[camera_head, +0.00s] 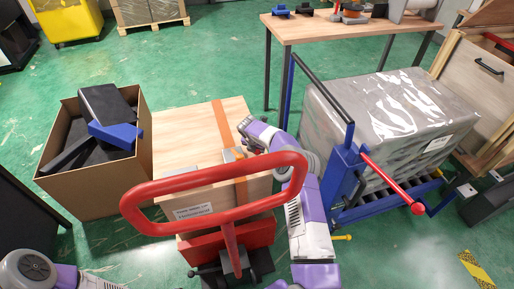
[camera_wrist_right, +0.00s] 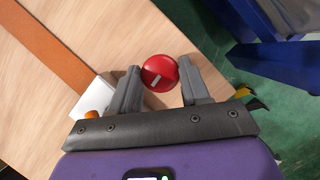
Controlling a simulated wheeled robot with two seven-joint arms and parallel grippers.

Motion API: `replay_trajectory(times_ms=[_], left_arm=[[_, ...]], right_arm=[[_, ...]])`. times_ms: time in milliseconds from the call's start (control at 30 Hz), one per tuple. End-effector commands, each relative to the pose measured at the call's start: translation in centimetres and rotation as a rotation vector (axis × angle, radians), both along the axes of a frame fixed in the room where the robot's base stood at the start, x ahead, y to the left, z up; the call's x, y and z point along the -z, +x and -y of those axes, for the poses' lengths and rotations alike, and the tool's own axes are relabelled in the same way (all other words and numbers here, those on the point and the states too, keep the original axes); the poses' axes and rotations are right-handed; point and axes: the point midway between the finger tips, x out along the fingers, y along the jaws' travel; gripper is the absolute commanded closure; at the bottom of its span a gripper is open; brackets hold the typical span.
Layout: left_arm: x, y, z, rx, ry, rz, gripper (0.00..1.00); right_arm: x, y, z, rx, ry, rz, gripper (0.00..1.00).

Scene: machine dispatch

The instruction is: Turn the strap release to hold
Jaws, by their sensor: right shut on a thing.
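The strap release appears as a round red knob (camera_wrist_right: 159,73) with a white mark, in the right wrist view. My right gripper (camera_wrist_right: 160,70) has its two grey fingers on either side of the knob and is shut on it. The white mark lies at a slant in that view. In the head view my right arm reaches over the wooden crate (camera_head: 180,128), and I cannot make out the knob there. An orange strap (camera_wrist_right: 45,45) crosses the crate top beside a small white block (camera_wrist_right: 92,97) with an orange part. My left gripper is out of view; only part of my left arm shows.
A red handle loop (camera_head: 165,188) rises in front of the crate. An open cardboard box (camera_head: 85,185) with dark and blue items stands left.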

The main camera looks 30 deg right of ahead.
Motion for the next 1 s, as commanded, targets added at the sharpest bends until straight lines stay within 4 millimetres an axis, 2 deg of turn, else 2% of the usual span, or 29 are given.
replay_trajectory(times_ms=[333, 800, 833, 1000], left_arm=[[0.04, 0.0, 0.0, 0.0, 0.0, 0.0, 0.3], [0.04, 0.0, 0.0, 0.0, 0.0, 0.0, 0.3], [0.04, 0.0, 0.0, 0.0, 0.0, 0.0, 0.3], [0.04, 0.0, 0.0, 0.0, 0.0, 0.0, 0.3]], right_arm=[[0.03, 0.07, -0.09, 0.138, -0.001, -0.001, 0.84], [0.07, 0.05, -0.09, 0.159, 0.002, 0.0, 0.84], [0.07, 0.05, -0.1, 0.159, 0.002, 0.0, 0.52], [0.07, 0.05, -0.09, 0.158, 0.002, -0.001, 0.3]])
